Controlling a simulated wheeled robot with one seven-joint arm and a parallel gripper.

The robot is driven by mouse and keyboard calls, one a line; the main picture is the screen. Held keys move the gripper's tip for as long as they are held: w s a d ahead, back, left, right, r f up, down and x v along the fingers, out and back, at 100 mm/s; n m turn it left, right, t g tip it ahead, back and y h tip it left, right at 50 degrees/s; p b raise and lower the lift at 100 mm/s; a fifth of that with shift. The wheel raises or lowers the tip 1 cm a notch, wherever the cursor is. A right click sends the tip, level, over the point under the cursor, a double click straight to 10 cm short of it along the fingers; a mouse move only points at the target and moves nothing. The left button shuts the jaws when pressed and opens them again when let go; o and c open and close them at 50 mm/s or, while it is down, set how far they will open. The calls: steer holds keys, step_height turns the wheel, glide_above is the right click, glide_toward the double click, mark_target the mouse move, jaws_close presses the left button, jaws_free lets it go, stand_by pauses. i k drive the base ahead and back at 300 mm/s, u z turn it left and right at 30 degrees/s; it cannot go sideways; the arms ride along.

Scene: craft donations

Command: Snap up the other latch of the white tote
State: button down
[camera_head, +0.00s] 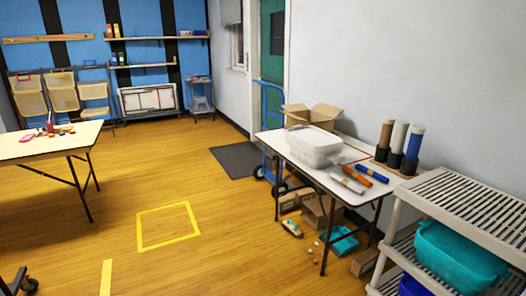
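The white tote (314,148) stands upright on the table against the right wall, towards the table's far half. Its lid looks closed on top. The latches are too small to make out, so I cannot tell which is up or down. My gripper is not in view.
The tote's table (349,197) also holds coloured rolls (372,174) and upright tubes (398,140). An open cardboard box (312,115) and a blue hand truck (270,135) are behind it. A shelf rack (470,205) stands at right. The floor in front is mostly clear.

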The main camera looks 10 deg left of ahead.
mark_target(333, 157)
steer(key=u, duration=0.25)
steer(key=i, duration=1.55)
steer(key=z, duration=0.15)
